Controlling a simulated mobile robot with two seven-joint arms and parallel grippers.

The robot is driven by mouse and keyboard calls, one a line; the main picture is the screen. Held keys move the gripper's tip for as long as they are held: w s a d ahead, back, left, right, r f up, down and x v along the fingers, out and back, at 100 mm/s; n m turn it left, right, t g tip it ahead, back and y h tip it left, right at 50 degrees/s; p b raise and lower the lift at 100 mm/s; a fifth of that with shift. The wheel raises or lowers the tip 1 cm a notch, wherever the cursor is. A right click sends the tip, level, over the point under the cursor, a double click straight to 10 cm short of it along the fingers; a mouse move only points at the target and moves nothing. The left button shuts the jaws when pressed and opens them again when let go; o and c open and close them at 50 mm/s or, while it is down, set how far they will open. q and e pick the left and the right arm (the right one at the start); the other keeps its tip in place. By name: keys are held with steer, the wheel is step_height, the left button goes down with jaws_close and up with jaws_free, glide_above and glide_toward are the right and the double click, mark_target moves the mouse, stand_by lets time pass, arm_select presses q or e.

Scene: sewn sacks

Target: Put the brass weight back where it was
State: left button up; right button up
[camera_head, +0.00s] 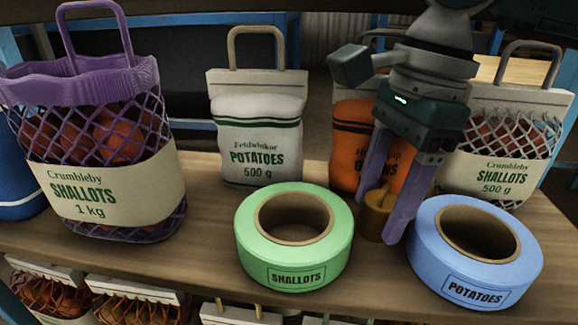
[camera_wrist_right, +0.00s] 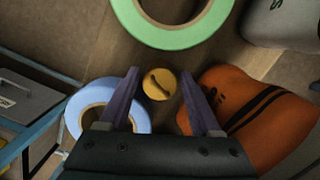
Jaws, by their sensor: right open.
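The brass weight (camera_head: 376,222) is a small golden cylinder with a knob or handle on top. It stands upright on the wooden table between the green and blue tape rolls, in front of the orange sack. My right gripper (camera_head: 378,214) points down over it, open, with one purple finger on either side. In the right wrist view the weight (camera_wrist_right: 159,85) shows between the spread fingertips (camera_wrist_right: 158,72), with gaps at both sides. Part of it is hidden by a finger in the head view. My left gripper is not in view.
The green SHALLOTS roll (camera_head: 252,251) and blue POTATOES roll (camera_head: 424,256) flank the weight closely. Behind stand a white potato sack (camera_head: 258,140), the orange sack (camera_head: 350,140) and a netted shallot sack (camera_head: 493,178). A purple shallot sack (camera_head: 112,190) stands at left.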

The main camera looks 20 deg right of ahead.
jaws_close()
stand_by(0.3)
steer(key=shift+r, duration=0.1)
